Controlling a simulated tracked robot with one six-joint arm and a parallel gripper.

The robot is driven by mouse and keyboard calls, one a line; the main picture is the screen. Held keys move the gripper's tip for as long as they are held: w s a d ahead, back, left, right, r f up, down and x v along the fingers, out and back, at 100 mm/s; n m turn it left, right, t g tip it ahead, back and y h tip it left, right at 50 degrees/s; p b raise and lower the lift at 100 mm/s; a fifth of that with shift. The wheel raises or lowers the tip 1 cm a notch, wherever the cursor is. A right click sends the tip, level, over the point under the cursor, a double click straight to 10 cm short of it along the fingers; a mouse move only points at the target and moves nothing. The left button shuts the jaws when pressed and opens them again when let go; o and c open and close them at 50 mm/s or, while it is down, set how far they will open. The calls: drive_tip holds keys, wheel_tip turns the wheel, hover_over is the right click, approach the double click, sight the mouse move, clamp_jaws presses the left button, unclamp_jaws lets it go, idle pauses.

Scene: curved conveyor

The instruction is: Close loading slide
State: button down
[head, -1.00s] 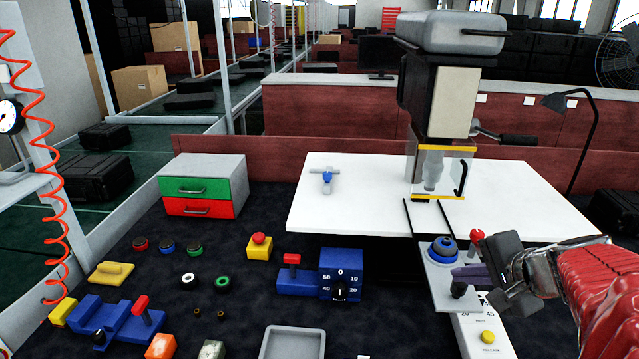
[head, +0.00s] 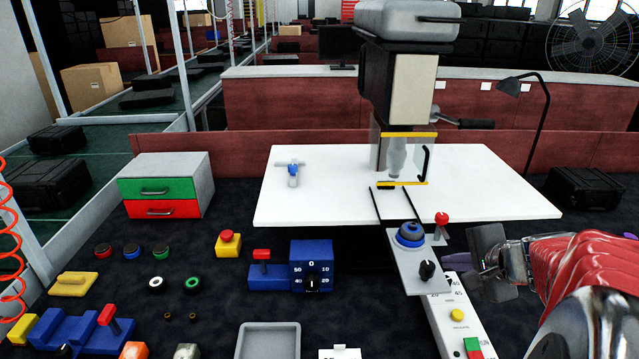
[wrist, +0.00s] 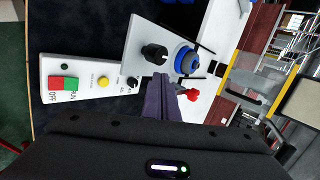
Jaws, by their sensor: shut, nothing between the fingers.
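The loading slide (head: 410,278) is a grey plate pulled out in front of the press (head: 407,95), with dark rails (head: 378,205) running back to it. It carries a blue-and-black round part (head: 411,236), a black knob (head: 427,271) and a red-balled lever (head: 442,219). My gripper (head: 484,265) is just right of the plate, its fingers partly dark and blurred by overlap. In the wrist view my gripper's purple fingers (wrist: 161,95) are together and empty. They appear beside the slide plate (wrist: 139,38), between knob and red ball; contact cannot be told.
The white table (head: 310,205) bears the press and a small blue-grey fitting (head: 292,172). A control strip (head: 455,312) with yellow, green and red buttons lies below the slide. Several switches, a green-and-red drawer box (head: 165,187) and a grey tray (head: 268,342) stand left.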

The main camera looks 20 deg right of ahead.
sight(419, 250)
drive_tip(key=x, duration=0.7)
drive_tip(key=shift+w+f, duration=0.15)
drive_tip(key=shift+w+d, duration=0.1)
drive_tip(key=shift+w, duration=1.1)
drive_tip(key=shift+w+d, duration=0.1)
drive_tip(key=shift+w, duration=0.6)
drive_tip(key=shift+w, duration=0.1)
